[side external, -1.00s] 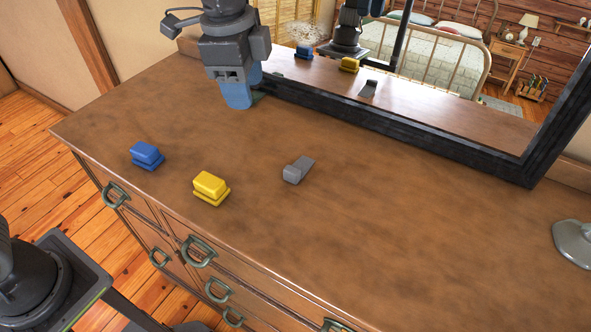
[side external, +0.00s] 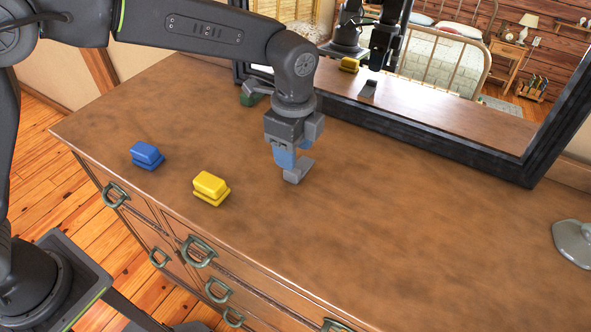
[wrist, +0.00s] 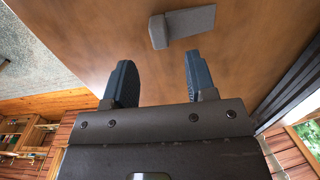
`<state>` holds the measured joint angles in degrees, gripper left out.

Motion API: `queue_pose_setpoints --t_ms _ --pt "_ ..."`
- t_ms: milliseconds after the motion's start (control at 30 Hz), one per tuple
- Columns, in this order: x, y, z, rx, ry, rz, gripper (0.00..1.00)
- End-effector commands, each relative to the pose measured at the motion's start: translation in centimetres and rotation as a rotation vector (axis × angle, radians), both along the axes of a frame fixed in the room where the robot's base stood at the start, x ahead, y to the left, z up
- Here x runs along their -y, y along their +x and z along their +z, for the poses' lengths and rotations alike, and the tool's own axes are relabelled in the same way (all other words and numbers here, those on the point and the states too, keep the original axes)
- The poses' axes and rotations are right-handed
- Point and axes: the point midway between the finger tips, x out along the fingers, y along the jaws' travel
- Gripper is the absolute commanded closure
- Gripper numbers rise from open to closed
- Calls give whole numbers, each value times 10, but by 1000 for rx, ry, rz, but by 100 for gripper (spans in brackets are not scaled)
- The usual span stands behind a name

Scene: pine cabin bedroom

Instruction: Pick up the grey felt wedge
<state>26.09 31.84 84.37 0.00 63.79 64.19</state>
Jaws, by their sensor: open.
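The grey felt wedge (side external: 297,172) lies on the wooden dresser top, right of the yellow block. In the side view my gripper (side external: 284,160) is over it from the back left, its blue fingers covering part of the wedge. In the wrist view the wedge (wrist: 182,26) lies ahead of the fingertips, roughly across from the gap between them, nearer the right finger. My gripper also shows in the wrist view (wrist: 158,72) with its two fingers apart and nothing between them. Whether the fingers touch the wedge is not clear from the side view.
A yellow block (side external: 211,188) and a blue block (side external: 147,155) stand on the dresser (side external: 400,235) to the left. A green object (side external: 252,92) is at the back by the black-framed mirror (side external: 440,140). A grey lamp-like base (side external: 573,243) is at the right edge.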

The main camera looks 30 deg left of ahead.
Motion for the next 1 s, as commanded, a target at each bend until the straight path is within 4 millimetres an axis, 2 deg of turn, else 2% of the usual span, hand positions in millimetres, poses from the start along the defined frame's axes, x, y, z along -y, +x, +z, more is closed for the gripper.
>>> queue_pose_setpoints --t_ms 333,467,667,1000 --pt "-1 0 -45 -2 1 0 49" --pt "-1 0 -52 -1 0 0 49" --pt "-1 0 -52 0 0 0 49" --pt "-1 0 -51 1 0 1 82"
